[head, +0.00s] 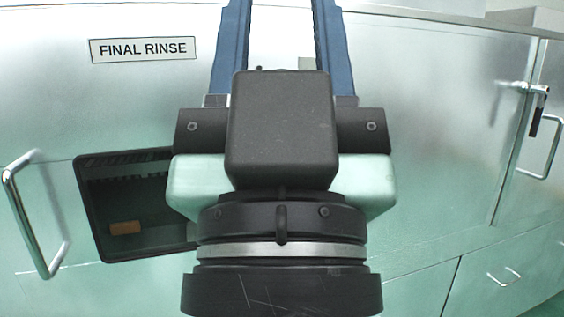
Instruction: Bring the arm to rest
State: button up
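My arm fills the middle of the head view, with a dark round wrist at the bottom, a black box above it and a pale green body behind. My gripper (283,20) points away, up the picture. Its two long blue fingers stand wide apart, and nothing shows between them in the part I see. The fingertips are cut off by the top edge of the frame.
A metal cabinet front (440,150) lies beyond my arm. It has a "FINAL RINSE" sign (143,49), a dark opening (140,200) with a small orange-brown block (125,228) inside, a bar handle (33,215) at left and a latch handle (538,110) at right.

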notch_tip(320, 180, up, 21)
jog(key=p, duration=1.8)
jog(key=shift+p, duration=0.3)
jog(key=shift+a+f, duration=0.1)
